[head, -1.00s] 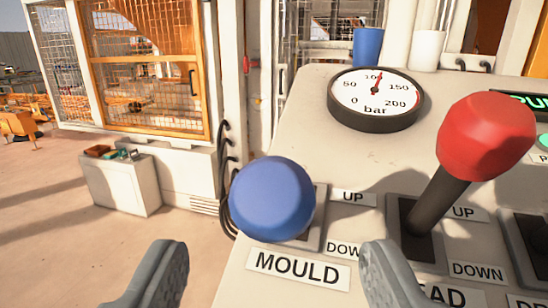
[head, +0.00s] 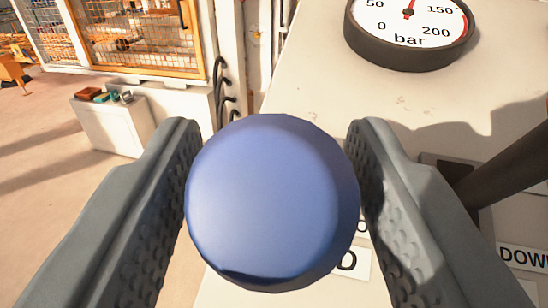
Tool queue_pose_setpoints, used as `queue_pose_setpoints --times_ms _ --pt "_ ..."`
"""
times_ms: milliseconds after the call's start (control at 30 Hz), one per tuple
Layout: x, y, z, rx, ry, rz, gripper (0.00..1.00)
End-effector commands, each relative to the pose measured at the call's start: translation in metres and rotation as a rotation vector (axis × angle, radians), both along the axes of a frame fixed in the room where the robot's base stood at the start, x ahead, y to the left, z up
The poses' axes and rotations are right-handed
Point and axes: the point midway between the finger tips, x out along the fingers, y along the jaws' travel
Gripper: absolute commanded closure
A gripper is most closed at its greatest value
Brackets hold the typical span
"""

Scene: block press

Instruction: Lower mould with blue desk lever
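The blue knob (head: 272,200) of the desk lever is large and round in the middle of the head view. It hides its own stem and most of the MOULD label (head: 349,262) behind it. My gripper (head: 275,130) has one grey finger on the left of the knob and one on the right. The fingertips reach a little beyond the knob. Both fingers lie close along its sides; I cannot tell whether they press on it.
A dark lever stem (head: 505,165) stands to the right of my right finger, near a DOWN label (head: 525,258). A pressure gauge (head: 410,25) sits at the desk's back. A white box (head: 113,125) stands on the floor at left. The desk between gauge and knob is clear.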

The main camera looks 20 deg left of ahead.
Motion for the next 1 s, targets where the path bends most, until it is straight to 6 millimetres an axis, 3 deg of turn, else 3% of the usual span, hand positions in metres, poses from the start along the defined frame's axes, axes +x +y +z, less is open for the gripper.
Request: queue_pose_setpoints --times_ms 33,233,467,700,1000 --pt "0.0 0.0 0.0 0.0 0.0 0.0 0.63" --pt "0.0 0.0 0.0 0.0 0.0 0.0 1.0" --pt "0.004 0.0 0.004 0.0 0.031 0.0 1.0" --pt "0.022 0.0 0.018 0.0 0.128 -0.001 1.0" --pt "0.044 0.0 0.031 0.0 0.127 -0.001 1.0"
